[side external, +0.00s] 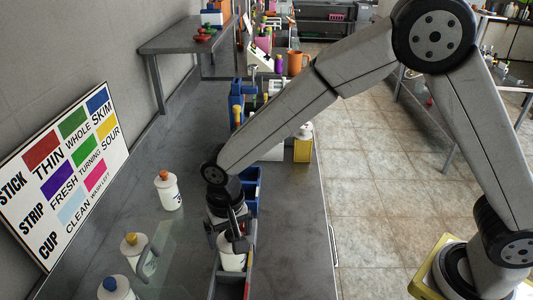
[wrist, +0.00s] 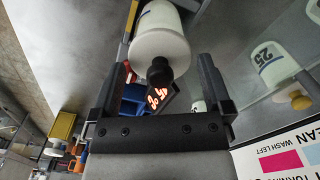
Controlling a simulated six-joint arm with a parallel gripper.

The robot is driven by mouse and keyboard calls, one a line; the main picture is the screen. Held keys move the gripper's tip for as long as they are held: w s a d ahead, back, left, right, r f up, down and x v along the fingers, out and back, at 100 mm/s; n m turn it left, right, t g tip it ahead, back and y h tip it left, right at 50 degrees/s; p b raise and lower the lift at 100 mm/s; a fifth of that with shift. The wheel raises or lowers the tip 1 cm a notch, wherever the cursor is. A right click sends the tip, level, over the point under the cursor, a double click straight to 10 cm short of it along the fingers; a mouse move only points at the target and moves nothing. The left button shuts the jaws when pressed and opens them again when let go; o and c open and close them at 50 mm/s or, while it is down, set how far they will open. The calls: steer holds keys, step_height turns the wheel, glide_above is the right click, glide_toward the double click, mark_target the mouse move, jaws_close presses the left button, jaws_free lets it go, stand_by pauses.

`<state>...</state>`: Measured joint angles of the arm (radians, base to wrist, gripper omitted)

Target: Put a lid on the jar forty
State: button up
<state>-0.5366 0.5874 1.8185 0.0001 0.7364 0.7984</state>
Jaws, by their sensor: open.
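A white jar (side external: 232,260) stands below my gripper in the side view, at the front edge of a tray on the bench. In the wrist view the white jar (wrist: 160,38) has a dark round knob or lid (wrist: 159,72) pointing toward the jaws. My gripper (side external: 233,238) is open, with one finger on each side of the dark knob; the wrist view shows the gap between its fingers (wrist: 163,78). I cannot tell whether either finger touches it. No number forty is readable on any jar. Another white jar (wrist: 268,58) in the wrist view reads 25.
White jars with an orange cap (side external: 168,190), a yellow-brown cap (side external: 133,250) and a blue cap (side external: 115,288) stand left of my gripper. A colour sign (side external: 70,165) leans on the wall.

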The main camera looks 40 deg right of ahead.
steer(key=shift+r, duration=3.7)
steer(key=shift+d, duration=0.15)
steer(key=shift+d, duration=0.3)
steer(key=s+d+f+n+t, duration=0.1)
steer(key=s+d, duration=0.4)
steer(key=d, duration=0.6)
steer(key=s+d+f+n+t, duration=0.1)
steer(key=s+d, duration=0.4)
steer(key=d, duration=0.6)
steer(key=shift+s+f+n+t, duration=0.35)
steer(key=shift+f+n, duration=0.15)
steer(key=shift+f, duration=0.35)
steer(key=shift+d, duration=0.1)
